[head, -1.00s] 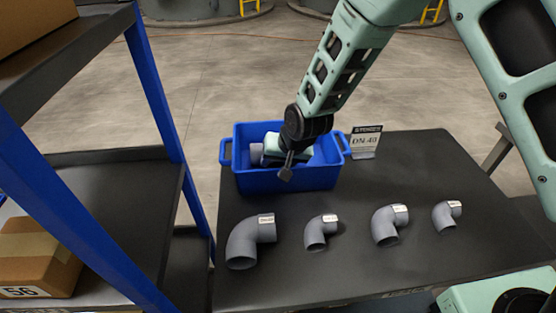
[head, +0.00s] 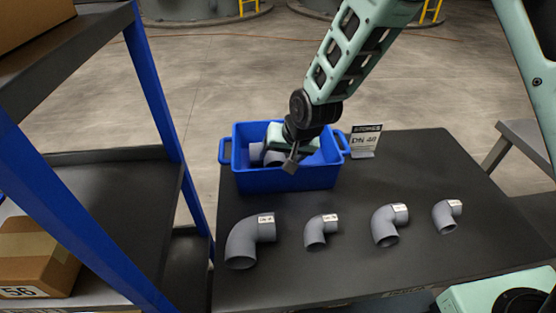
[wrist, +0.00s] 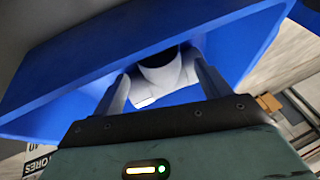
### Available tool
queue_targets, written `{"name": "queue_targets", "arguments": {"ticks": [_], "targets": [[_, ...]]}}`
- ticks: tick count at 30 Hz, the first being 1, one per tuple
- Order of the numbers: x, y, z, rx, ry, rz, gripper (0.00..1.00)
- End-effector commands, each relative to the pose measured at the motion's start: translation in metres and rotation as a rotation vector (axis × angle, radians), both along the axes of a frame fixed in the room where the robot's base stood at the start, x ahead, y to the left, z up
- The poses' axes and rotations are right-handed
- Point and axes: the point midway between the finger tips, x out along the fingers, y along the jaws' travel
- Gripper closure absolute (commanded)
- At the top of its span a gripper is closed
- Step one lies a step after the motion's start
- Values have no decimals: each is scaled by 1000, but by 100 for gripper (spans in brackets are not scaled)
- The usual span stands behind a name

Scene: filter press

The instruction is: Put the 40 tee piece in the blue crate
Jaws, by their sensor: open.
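The blue crate (head: 315,178) stands at the back left of the dark table. A grey pipe fitting (head: 256,153) lies inside it, partly hidden by my gripper and the crate wall; its full shape is hard to make out, so I cannot confirm it is the 40 tee. My gripper (head: 290,168) is over the crate, pointing down, with its jaws open. In the wrist view a grey fitting (wrist: 165,78) with a dark round opening and a pale patch lies between and beyond the spread fingers, against the blue crate inside.
Several grey elbows (head: 250,240) with white labels stand in a row along the table front. A blue-framed shelf (head: 155,90) with cardboard boxes (head: 38,255) is at the left. The table's right back is clear.

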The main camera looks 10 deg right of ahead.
Motion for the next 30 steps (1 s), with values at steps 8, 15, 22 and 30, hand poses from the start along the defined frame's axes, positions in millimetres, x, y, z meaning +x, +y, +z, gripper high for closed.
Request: {"name": "queue_targets", "arguments": {"ticks": [8, 15, 22, 30], "targets": [[-21, -14, 50, 1, -4, 1, 24], [-31, -20, 71, 0, -1, 0, 24], [-40, -19, 78, -4, 8, 21, 24], [-176, -26, 120, -135, 147, 371, 24]]}}
